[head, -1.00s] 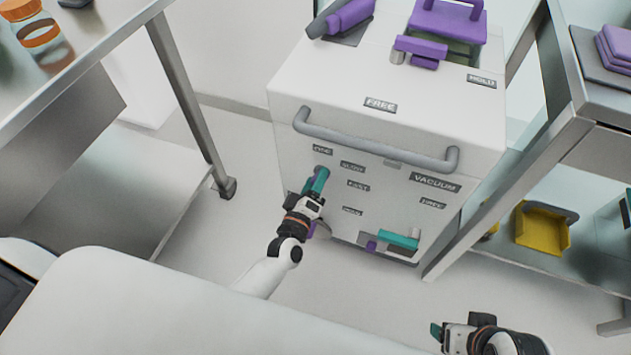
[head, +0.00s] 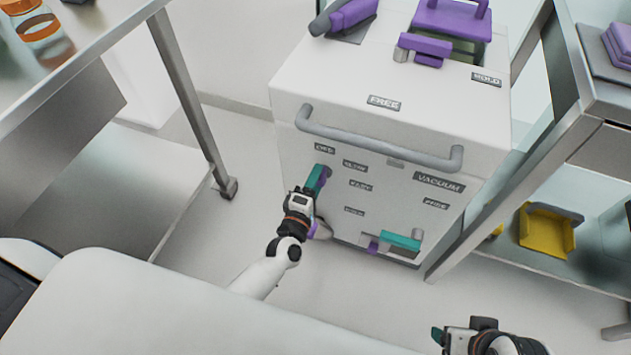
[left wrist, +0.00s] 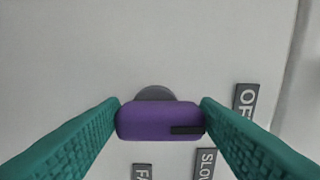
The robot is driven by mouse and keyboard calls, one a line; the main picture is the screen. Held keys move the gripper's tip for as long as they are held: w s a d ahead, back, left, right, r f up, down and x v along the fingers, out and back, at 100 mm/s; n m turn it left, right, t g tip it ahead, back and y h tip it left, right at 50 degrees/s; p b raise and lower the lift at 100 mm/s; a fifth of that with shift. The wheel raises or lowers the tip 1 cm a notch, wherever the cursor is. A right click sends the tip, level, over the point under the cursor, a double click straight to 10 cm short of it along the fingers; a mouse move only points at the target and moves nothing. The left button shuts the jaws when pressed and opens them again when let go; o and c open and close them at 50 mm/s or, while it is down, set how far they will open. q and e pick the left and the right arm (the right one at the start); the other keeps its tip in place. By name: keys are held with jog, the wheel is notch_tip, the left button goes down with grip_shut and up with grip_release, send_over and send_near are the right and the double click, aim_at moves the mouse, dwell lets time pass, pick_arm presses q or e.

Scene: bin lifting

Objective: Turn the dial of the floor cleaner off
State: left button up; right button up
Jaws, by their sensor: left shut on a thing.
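The floor cleaner (head: 400,100) is a big white box with a grey handlebar, standing on the floor in the head view. Its purple dial (left wrist: 158,121) shows in the left wrist view, with a dark mark at its right end. The OFF label (left wrist: 245,103) is to the right of the dial, the SLOW label (left wrist: 205,163) lower right, and a partly cut-off label (left wrist: 142,172) lower left. My left gripper (head: 318,178) is shut on the dial, with a teal finger at each end of it. My right gripper (head: 440,336) is low at the right, away from the cleaner; its jaw opening is unclear.
A teal-and-purple lever (head: 400,241) sits low on the cleaner's front.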

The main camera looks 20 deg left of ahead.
dwell(0.3)
pick_arm(q)
jog(key=o, duration=1)
jog(key=s, duration=0.4)
jog(key=s+p, duration=0.1)
jog(key=s, duration=0.7)
jog(key=shift+a+p, duration=0.25)
jog(key=shift+p, duration=0.05)
